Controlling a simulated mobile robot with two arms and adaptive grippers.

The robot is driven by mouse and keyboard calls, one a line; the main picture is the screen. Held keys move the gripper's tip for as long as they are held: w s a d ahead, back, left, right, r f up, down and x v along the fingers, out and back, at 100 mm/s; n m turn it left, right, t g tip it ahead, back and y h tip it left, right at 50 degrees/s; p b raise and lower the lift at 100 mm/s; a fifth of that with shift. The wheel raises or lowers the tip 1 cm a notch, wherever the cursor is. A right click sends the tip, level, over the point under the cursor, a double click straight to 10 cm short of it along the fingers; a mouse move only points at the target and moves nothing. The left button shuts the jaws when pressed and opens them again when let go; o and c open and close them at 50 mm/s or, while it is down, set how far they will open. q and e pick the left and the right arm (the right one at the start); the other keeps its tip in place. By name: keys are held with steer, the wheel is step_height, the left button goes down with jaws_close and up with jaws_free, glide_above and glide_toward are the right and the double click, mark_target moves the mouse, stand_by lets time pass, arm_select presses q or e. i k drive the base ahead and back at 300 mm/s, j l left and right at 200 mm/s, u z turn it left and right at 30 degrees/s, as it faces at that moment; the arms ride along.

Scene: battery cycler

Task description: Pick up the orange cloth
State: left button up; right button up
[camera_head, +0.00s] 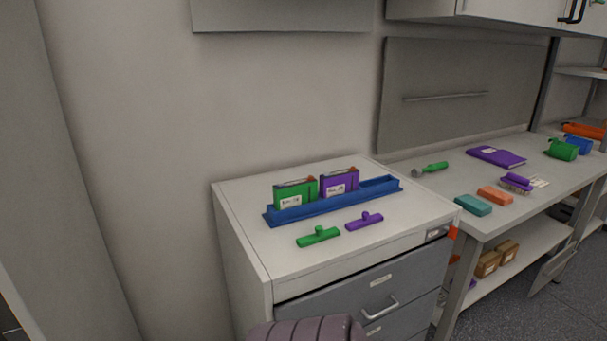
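A small flat orange block-shaped item (495,196), which looks like the folded orange cloth, lies on the workbench at the right of the head view. A similar teal item (473,205) lies just in front and to the left of it. Neither of my grippers is in view. A dull mauve ribbed part at the bottom edge may be my own arm; I cannot tell which.
A drawer cabinet (250,243) stands left of the workbench (548,188). It holds a blue rack (290,213), a green handled tool (318,236) and a purple one (364,221). A flashlight (430,170), purple binder (496,156) and green mug (561,149) are on the bench.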

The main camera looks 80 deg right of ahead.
mark_target(500, 199)
steer(key=z, duration=3.8)
